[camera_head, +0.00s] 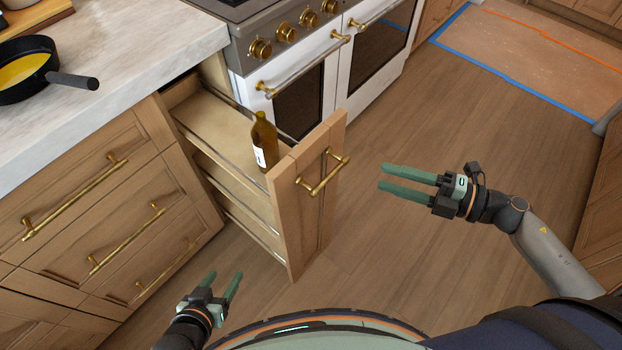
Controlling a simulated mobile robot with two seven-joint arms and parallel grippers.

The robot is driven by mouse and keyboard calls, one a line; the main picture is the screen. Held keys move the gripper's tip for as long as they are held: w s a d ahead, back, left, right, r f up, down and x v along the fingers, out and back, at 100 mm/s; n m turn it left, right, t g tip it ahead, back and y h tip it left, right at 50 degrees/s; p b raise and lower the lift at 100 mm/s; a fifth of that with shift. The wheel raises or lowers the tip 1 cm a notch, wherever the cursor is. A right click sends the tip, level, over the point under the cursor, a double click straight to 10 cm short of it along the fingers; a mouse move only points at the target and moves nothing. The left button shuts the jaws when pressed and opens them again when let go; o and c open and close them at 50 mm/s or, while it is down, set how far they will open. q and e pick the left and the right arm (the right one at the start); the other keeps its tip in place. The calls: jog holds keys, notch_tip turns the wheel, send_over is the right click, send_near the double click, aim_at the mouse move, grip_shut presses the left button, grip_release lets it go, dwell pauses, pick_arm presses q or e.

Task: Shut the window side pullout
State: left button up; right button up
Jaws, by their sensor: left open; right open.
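The pullout (285,215) stands well open beside the oven, its wooden front facing right and its tiered shelves showing behind it. Its brass handle (322,175) is on the front panel. A brown bottle (264,140) stands on the top shelf near the front panel. My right gripper (382,178) is open and empty, to the right of the handle and apart from it. My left gripper (225,276) is open and empty, low in the view, left of the panel's bottom edge and apart from it.
A white oven (330,75) with brass knobs stands behind the pullout. Wooden drawers (80,215) with brass handles are at left, under a pale counter (130,50) holding a black pan (28,68). Open floor (440,130) lies right; blue tape (515,80) edges a covered patch.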

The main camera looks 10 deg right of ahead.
aim_at(330, 174)
jog(key=w+a+f, duration=0.1)
jog(key=a, duration=0.2)
jog(key=w+a+f+n+g, duration=0.1)
jog(key=w+a, duration=0.1)
jog(key=a, duration=0.2)
jog(key=w+a+f+n, duration=0.1)
jog(key=w+a, duration=0.1)
jog(key=a, duration=0.2)
jog(key=shift+w+f+g, duration=0.1)
jog(key=shift+w+g, duration=0.05)
jog(key=shift+g, duration=0.25)
jog(key=shift+c, duration=0.2)
grip_shut()
dwell(0.9)
